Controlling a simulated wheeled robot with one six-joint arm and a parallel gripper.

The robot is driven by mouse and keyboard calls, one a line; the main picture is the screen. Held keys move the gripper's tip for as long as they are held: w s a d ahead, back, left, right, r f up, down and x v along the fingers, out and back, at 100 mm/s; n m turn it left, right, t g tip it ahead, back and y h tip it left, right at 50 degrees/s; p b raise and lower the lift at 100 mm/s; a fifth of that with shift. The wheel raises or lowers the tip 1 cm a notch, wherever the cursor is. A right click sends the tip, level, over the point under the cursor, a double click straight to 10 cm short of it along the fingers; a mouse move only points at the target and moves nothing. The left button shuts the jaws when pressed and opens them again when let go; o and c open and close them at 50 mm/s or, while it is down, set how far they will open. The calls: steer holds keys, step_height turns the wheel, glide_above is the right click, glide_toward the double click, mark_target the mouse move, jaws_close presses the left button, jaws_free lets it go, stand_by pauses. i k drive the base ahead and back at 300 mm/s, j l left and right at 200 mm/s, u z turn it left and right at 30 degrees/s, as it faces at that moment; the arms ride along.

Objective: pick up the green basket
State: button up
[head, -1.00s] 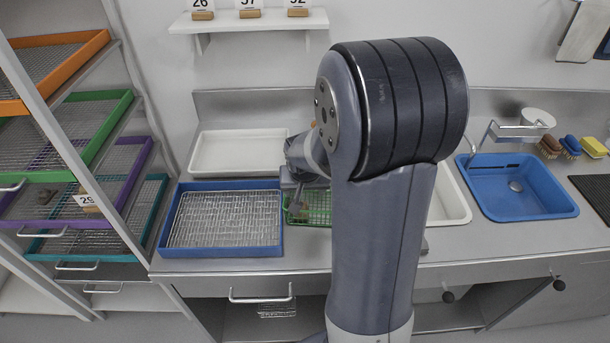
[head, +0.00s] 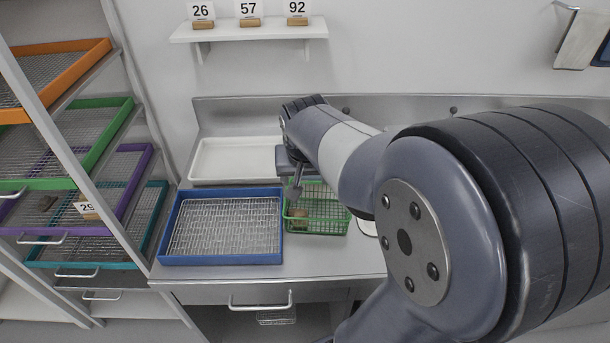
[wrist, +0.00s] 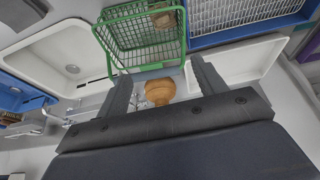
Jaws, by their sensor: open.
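The green basket (head: 328,213), of wire mesh, stands on the counter just right of the blue tray. A brown piece (head: 300,213) shows inside its left part. In the wrist view the basket (wrist: 140,42) lies beyond the fingertips, with its green rim towards me. My gripper (head: 294,190) is over the left side of the basket in the head view. In the wrist view my gripper (wrist: 163,84) has its two fingers wide apart, with no basket part between them. My arm hides the counter right of the basket in the head view.
The blue mesh tray (head: 172,228) sits close on the left. A white tray (head: 203,160) lies behind. In the wrist view a rounded brown thing (wrist: 160,92) shows between the fingers; I cannot tell its distance. A shelf with number cards (head: 248,31) hangs above.

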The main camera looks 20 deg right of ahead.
mark_target(318, 193)
steer(key=z, duration=2.3)
steer(key=k+j, duration=0.3)
steer(key=j, duration=0.2)
steer(key=k+j, duration=0.3)
steer(key=j, duration=0.15)
steer(key=i+z, duration=0.05)
